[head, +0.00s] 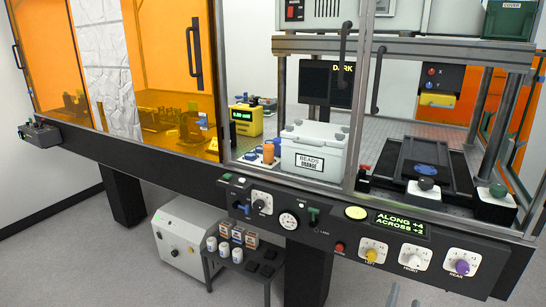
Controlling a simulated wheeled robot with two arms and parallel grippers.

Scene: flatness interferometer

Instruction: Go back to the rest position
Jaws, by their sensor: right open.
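My right gripper (403,298) shows only as two grey fingertips at the bottom edge, right of the middle. The tips are apart with nothing visible between them. They are in front of and below the bench's control panel (330,233); the rest of that arm is out of the picture. My left gripper is not in view.
The dark bench has knobs and an "ALONG +4 ACROSS +2" display (402,225). On it stand a white "BEADS ORANGE" box (312,152), a yellow meter (246,120) and a dark stage (420,160). Below are a white cabinet (183,238) and small shelf (244,268). Floor at lower left is clear.

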